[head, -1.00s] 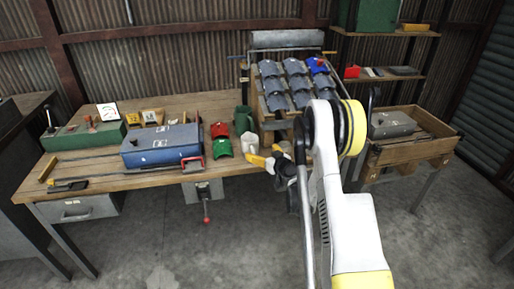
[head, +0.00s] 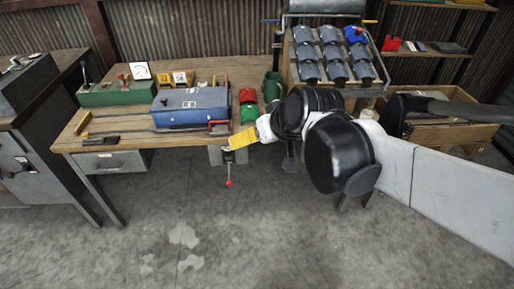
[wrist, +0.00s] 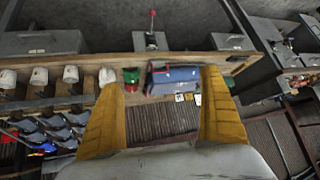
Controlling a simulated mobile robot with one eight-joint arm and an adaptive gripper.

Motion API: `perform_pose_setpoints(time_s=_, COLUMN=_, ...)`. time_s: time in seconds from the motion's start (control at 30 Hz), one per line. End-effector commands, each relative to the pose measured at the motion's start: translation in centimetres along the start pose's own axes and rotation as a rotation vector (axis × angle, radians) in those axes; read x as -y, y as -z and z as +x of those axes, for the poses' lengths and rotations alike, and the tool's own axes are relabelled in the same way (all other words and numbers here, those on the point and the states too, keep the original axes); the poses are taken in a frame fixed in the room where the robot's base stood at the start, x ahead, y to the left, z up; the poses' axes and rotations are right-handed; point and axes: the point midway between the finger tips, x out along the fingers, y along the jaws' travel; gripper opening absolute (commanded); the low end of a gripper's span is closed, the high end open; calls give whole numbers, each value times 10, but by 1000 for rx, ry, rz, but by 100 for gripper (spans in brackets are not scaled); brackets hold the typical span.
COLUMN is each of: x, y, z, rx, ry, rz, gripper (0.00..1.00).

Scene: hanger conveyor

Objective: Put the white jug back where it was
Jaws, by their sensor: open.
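My gripper (head: 238,142) is open, its yellow fingers near the bench's front edge in the head view. In the wrist view, which looks upside down, the fingers (wrist: 160,110) spread wide with nothing between them. A white jug-like item (wrist: 106,76) sits on the bench beside the green and red curved pieces, just outside the left finger in that view. More whitish items (wrist: 70,74) stand in a row farther left; I cannot tell whether they are jugs. In the head view, my gripper and arm hide most of this area.
A rack of grey curved pieces (head: 333,52) stands behind. A wooden crate table (head: 470,134) is at right. The floor in front is clear.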

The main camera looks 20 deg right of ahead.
Motion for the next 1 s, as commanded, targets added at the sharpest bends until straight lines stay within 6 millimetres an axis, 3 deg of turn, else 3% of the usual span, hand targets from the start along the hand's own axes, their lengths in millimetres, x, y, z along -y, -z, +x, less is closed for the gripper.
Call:
perform_pose_setpoints(time_s=0.03, x=7, y=-21, z=-15, rx=25, ry=-11, rz=-1, gripper=91)
perform_pose_setpoints(time_s=0.13, x=13, y=-57, z=-38, rx=69, ry=-44, rz=5, gripper=91)
perform_pose_setpoints(time_s=0.33, x=13, y=-100, z=-59, rx=114, ry=-92, rz=16, gripper=91)
perform_pose_setpoints(time_s=1.0, x=12, y=-106, z=-62, rx=120, ry=-101, rz=19, gripper=91)
